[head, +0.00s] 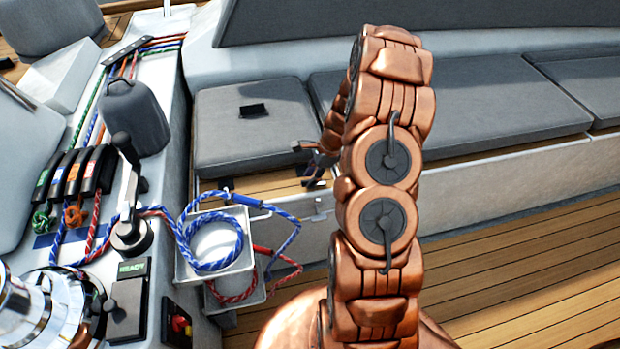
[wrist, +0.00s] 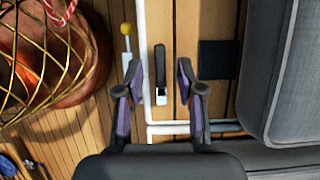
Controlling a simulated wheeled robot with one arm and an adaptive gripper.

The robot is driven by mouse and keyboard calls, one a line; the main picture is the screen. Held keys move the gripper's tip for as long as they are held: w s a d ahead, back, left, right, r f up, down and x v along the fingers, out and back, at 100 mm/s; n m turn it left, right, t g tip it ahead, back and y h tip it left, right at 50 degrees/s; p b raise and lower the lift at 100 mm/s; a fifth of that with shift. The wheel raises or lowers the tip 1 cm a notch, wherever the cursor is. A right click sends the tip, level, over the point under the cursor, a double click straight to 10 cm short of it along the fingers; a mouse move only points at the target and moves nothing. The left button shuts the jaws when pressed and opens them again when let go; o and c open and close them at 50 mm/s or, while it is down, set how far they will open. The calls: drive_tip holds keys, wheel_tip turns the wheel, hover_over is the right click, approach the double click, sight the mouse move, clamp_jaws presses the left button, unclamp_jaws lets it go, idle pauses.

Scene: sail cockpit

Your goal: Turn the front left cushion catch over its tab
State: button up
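The catch (wrist: 160,72) shows in the wrist view as a slim black lever with a bright metal end, lying lengthwise on the wooden strip. My gripper (wrist: 159,68) is open, with one finger on each side of the catch and a gap on both sides. I cannot tell its height above the catch. The tab is not clearly made out. The front left cushion (wrist: 268,75) is grey and lies to the right; it also shows in the head view (head: 245,140). In the head view my gripper (head: 316,150) is partly hidden behind my copper arm, near the cushion's front right corner.
A dark patch (wrist: 218,60) lies on the wood between catch and cushion. A yellow-knobbed pin (wrist: 127,38) stands left of the catch, beyond a white edge. In the head view, a rope bin (head: 216,245) with blue line hangs left of the gripper. The deck (head: 520,270) at right is clear.

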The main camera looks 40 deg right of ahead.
drive_tip(key=shift+w+a+f, duration=0.1)
drive_tip(key=shift+a+f, duration=0.1)
drive_tip(key=shift+f, duration=0.4)
clamp_jaws()
